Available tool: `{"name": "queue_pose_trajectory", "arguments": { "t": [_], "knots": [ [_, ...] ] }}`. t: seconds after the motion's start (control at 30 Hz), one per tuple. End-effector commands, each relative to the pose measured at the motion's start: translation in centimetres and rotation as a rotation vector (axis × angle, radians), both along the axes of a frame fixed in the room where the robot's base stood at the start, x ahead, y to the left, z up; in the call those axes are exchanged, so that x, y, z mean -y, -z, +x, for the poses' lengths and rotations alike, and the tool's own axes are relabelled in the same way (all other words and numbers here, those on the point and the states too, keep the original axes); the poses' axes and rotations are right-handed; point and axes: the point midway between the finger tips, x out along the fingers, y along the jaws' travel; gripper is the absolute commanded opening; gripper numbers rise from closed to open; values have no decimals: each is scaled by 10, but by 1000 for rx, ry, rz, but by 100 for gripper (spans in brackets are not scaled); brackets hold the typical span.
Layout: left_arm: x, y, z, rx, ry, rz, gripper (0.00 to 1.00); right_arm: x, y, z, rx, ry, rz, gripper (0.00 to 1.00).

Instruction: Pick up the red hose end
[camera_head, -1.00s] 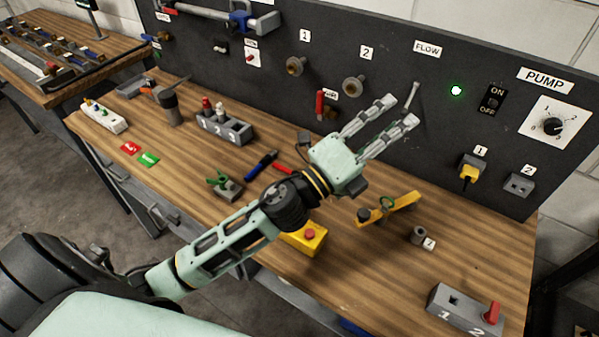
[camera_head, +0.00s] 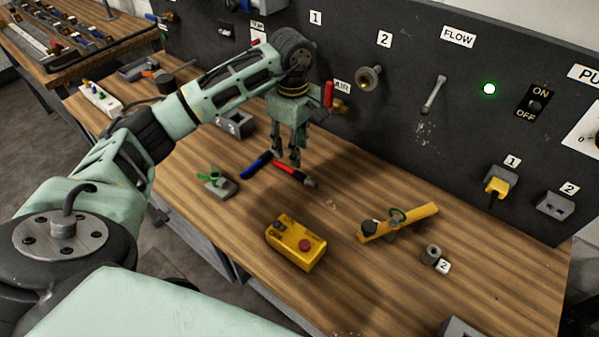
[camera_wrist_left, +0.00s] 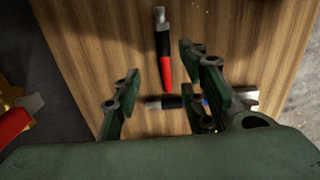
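The red hose end (camera_head: 292,172) lies on the wooden bench, with a red part, a black part and a metal tip. In the left wrist view the red hose end (camera_wrist_left: 165,68) lies lengthwise, its red part toward the space between my fingers. A blue hose end (camera_head: 257,164) lies beside it; in the wrist view the blue one (camera_wrist_left: 172,102) lies crosswise, partly hidden by a finger. My left gripper (camera_head: 286,160) points down just above the red hose end, open and empty. In the wrist view its fingers (camera_wrist_left: 158,88) stand apart. My right gripper is not seen.
A green-handled fixture (camera_head: 216,182) stands left of the hose ends, and a yellow box with a red button (camera_head: 296,243) stands in front. A yellow level-like bar (camera_head: 400,222) lies to the right. The dark panel (camera_head: 430,140) with fittings rises behind.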

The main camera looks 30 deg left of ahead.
Motion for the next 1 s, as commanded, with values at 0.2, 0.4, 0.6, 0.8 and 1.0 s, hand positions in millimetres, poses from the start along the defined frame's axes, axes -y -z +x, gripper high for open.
{"name": "queue_pose_trajectory", "arguments": {
  "t": [0.2, 0.4, 0.6, 0.8, 1.0],
  "knots": [
    [-4, 19, -3, -11, -2, 15, 38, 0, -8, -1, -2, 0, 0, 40],
    [0, 40, -6, -13, 0, 11, 38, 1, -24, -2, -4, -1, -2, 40],
    [1, 69, -7, -10, -1, 10, 38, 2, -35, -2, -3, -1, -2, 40],
    [0, 77, -6, -6, -1, 12, 38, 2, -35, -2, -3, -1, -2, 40],
    [1, 77, -6, -6, -1, 12, 30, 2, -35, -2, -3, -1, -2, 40]
  ]
}}
